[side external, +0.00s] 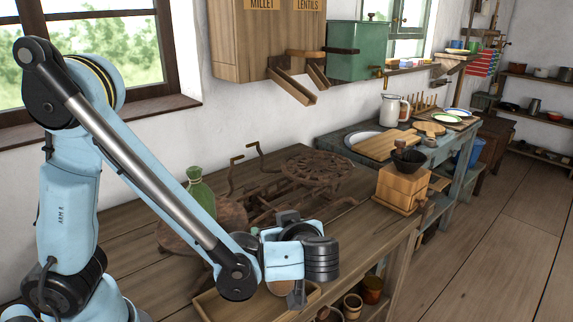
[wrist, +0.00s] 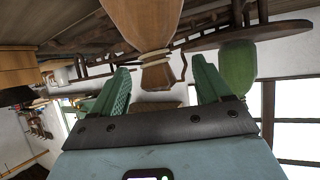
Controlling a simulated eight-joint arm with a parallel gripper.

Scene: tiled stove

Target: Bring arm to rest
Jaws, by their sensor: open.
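My gripper (side external: 286,258) is over the front edge of the wooden table in the side external view. In the wrist view its two green fingers (wrist: 160,68) are spread wide apart. A brown sack (wrist: 146,25) with a string-tied neck appears upside down there, its neck between or beyond the fingers. No finger visibly touches the sack. The contact depth is hard to judge. In the side external view my arm mostly hides this sack.
Dark ironwork with a round grate (side external: 317,166) lies behind my gripper. A wooden grinder box (side external: 400,187) stands right. Pots sit below.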

